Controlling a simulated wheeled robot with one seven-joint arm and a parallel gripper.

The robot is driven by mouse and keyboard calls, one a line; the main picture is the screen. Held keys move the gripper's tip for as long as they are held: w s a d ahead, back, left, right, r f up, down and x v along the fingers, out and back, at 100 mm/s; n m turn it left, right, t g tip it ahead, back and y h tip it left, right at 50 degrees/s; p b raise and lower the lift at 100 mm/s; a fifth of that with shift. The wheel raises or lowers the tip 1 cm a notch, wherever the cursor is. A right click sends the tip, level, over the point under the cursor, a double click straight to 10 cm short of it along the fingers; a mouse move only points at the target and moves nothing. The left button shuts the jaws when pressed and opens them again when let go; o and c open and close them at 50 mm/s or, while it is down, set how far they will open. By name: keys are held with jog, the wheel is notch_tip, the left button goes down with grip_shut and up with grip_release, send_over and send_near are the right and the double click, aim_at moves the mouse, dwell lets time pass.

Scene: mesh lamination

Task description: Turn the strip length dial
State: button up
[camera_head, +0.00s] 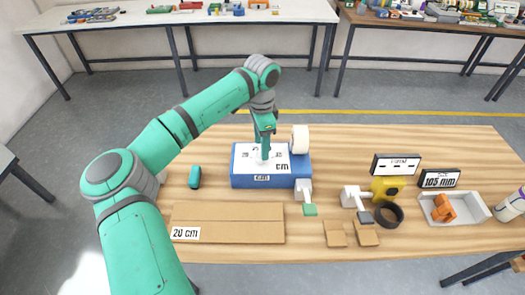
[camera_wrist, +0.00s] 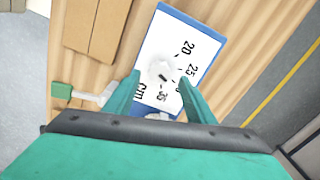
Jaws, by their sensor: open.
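The strip length dial (camera_wrist: 163,70) is a white round knob with a dark pointer mark, on a white scale plate reading 20, 25, 35 and cm in the wrist view. The plate is on top of a blue box machine (camera_head: 238,180) in the middle of the table. My gripper (camera_head: 265,158) points down over the dial and partly hides it in the head view. In the wrist view my gripper (camera_wrist: 160,88) is open, one finger on each side near the dial. I cannot tell whether the fingers touch it.
A white roll (camera_head: 300,139) stands at the box's right end, with a white lever (camera_head: 304,188) and green pad (camera_head: 310,210) below. A cardboard sheet marked 20 cm (camera_head: 230,215) lies in front. A yellow device (camera_head: 386,188), black ring (camera_head: 388,213) and white tray (camera_head: 470,205) are right.

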jog(key=f, duration=0.3)
jog(key=shift+a+f, duration=0.1)
jog(key=shift+a, duration=0.1)
jog(key=shift+d+f, duration=0.1)
jog(key=shift+f, duration=0.15)
jog(key=shift+d, duration=0.2)
jog(key=shift+s+a, duration=0.1)
jog(key=shift+s, duration=0.05)
jog(key=c, duration=1)
jog(key=shift+c, duration=0.2)
